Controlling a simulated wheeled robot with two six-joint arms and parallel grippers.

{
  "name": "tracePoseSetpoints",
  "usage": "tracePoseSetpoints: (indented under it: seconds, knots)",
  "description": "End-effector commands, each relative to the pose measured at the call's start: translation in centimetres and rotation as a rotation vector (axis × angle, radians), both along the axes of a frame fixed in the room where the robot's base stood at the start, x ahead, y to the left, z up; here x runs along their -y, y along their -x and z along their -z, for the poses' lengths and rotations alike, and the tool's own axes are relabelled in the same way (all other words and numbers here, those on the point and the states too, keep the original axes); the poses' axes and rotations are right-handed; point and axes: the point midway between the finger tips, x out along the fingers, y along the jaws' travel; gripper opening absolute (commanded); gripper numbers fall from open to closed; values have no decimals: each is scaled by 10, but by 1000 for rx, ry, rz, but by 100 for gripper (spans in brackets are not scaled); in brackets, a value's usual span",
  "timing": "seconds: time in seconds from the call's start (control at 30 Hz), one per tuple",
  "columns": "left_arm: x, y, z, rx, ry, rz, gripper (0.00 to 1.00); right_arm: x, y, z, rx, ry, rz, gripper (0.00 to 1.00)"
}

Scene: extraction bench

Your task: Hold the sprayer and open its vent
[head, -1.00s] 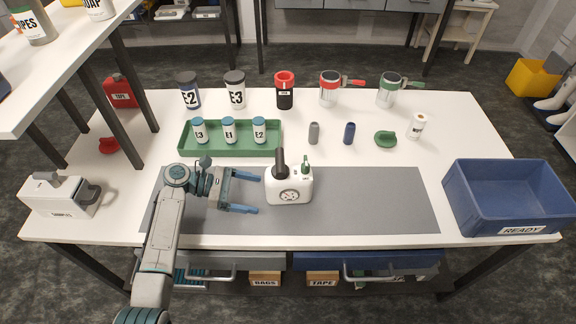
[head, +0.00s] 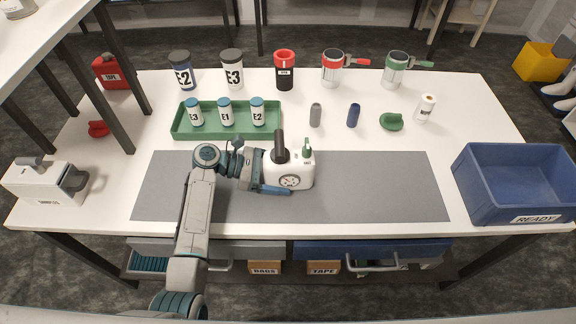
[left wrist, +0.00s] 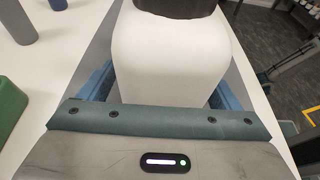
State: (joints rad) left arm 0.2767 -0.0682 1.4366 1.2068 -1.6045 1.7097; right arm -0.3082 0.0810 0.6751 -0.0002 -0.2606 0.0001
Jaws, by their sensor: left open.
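The sprayer (head: 301,172) is a white bottle with a dark upright handle, a small green vent part (head: 306,146) on top and a round gauge on its front. It stands upright on the grey mat (head: 380,188). My left gripper (head: 276,180) is open, with its fingers on either side of the sprayer's body. In the left wrist view the white body (left wrist: 172,62) fills the middle between the blue fingers, and I cannot tell whether they touch it. The vent part is out of that view. My right gripper is not in view.
A green tray (head: 226,134) with several labelled bottles lies behind the left arm. A grey cylinder (head: 315,115), a blue cylinder (head: 353,115) and a green object (head: 391,122) stand behind the mat. A blue READY crate (head: 520,165) is at right. The mat's right half is clear.

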Motion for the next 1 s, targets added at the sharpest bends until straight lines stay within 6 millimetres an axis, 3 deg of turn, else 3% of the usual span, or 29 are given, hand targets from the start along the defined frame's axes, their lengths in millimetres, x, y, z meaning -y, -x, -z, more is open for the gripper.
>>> tracePoseSetpoints:
  seconds: [0.2,0.5,0.53,0.73,1.0]
  knots:
    - [13,0,4,-1,0,0,85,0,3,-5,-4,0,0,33]
    - [15,0,5,-1,-1,-1,85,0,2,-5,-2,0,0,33]
    - [15,0,5,-1,-1,0,83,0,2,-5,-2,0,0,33]
    - [14,0,5,-1,-1,0,45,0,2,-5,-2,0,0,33]
    - [14,0,5,-1,-1,0,45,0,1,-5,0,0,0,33]
